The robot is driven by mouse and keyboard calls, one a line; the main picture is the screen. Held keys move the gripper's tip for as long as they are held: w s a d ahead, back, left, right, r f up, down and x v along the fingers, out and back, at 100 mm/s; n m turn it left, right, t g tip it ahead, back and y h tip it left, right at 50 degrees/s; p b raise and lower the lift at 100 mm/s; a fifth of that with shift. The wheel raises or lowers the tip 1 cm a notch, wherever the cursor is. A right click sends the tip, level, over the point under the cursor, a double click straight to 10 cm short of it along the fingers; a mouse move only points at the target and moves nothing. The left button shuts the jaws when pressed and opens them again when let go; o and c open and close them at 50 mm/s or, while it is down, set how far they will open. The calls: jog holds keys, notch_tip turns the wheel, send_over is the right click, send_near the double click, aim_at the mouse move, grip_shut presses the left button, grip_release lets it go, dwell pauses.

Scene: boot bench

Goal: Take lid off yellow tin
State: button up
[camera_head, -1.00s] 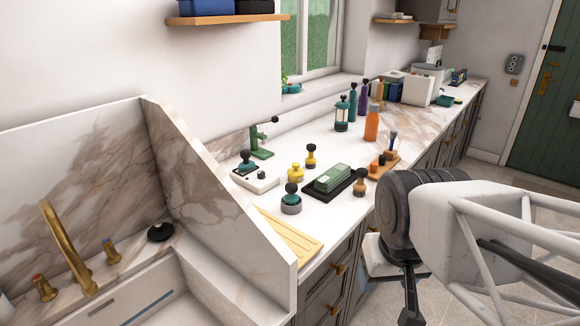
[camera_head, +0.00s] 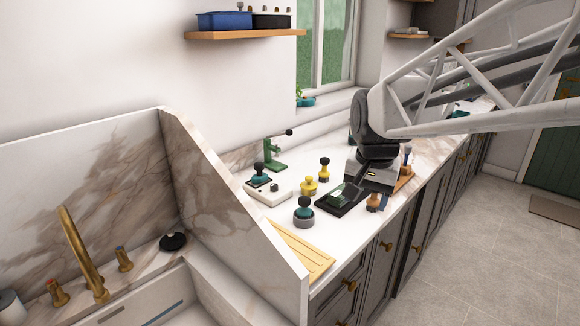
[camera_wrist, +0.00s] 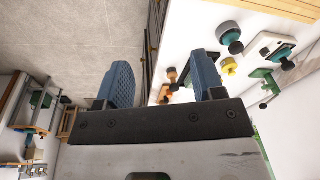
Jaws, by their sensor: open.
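A small yellow tin (camera_head: 309,187) with a narrow top stands upright on the pale marble worktop, between the white box and the dark tray. Its lid cannot be made out separately. A yellow round thing, probably this tin, shows beside the right finger in the wrist view (camera_wrist: 228,67). Behind it in the head view is a second yellow item (camera_head: 324,174) with a black ball knob.
A dark tray (camera_head: 327,207) bears a green block, partly hidden by my gripper. A grey-and-teal pot (camera_head: 304,212) with a black knob stands in front of the tin. A white box (camera_head: 266,194) and green press (camera_head: 275,156) stand left. A marble partition (camera_head: 225,180) rises beside the sink.

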jog(key=w+a+m, duration=0.1)
jog(key=w+m, duration=0.2)
jog(key=w, duration=1)
jog(key=m+g, duration=0.2)
jog(key=m, duration=0.6)
send_over(309, 177)
jog(key=f, duration=1.3)
jog(key=shift+s+d, duration=0.1)
jog(key=shift+s, duration=0.25)
jog(key=shift+w+f, duration=0.4)
jog(key=shift+w, duration=0.05)
jog(key=shift+f, duration=1.35)
jog(key=shift+f, duration=2.6)
